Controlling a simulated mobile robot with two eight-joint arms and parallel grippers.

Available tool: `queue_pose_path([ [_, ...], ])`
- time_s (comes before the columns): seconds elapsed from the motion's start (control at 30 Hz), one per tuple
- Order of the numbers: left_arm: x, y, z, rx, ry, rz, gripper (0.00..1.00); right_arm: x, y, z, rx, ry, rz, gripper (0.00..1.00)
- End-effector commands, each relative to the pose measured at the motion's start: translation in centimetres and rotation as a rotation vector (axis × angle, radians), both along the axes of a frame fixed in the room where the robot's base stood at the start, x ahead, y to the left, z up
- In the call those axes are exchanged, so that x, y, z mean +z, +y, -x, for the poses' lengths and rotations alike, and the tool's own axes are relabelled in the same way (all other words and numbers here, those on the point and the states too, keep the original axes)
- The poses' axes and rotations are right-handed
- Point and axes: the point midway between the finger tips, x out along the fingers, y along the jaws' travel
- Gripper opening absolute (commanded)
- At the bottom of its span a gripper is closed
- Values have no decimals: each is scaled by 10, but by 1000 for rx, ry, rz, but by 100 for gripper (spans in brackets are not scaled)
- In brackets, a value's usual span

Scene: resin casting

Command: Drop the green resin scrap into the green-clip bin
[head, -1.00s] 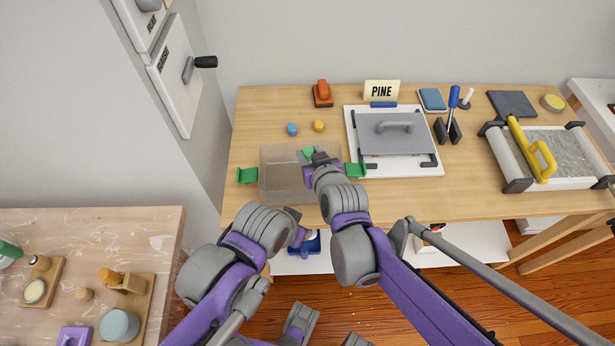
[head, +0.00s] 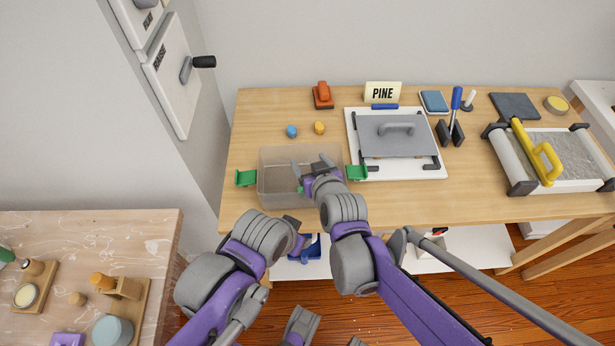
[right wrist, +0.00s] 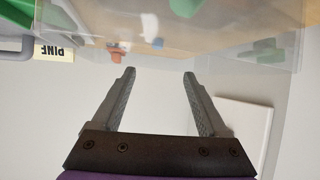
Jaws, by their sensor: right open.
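The green-clip bin (head: 270,197) is a clear box on the wooden table, with a green clip (head: 246,178) on its left end and another (head: 356,172) on its right. My right gripper (head: 311,163) is over the bin, its fingers spread and empty. A small piece of the green resin scrap (head: 300,189) shows below the fingers, within the bin's outline; my gripper partly covers it. The scrap (right wrist: 186,8) also shows at the top of the right wrist view, apart from the open fingers (right wrist: 158,75). My left gripper (head: 292,223) is in front of the table edge, its fingers unclear.
A marbled counter (head: 60,235) is at the left.

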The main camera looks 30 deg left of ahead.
Motion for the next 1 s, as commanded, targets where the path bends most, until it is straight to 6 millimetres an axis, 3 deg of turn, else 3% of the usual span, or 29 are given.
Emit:
queue_pose_path([
  [0.17, 1, 0, 0, 0, 0, 0, 50, 5, -7, 6, 0, 0, 0, 77],
  [0.7, 13, 0, -1, 0, -4, 0, 50, 48, -62, 59, 0, 0, 0, 77],
  [1.0, 14, 0, -1, 0, -5, 0, 50, 52, -69, 65, 0, 0, 0, 77],
])
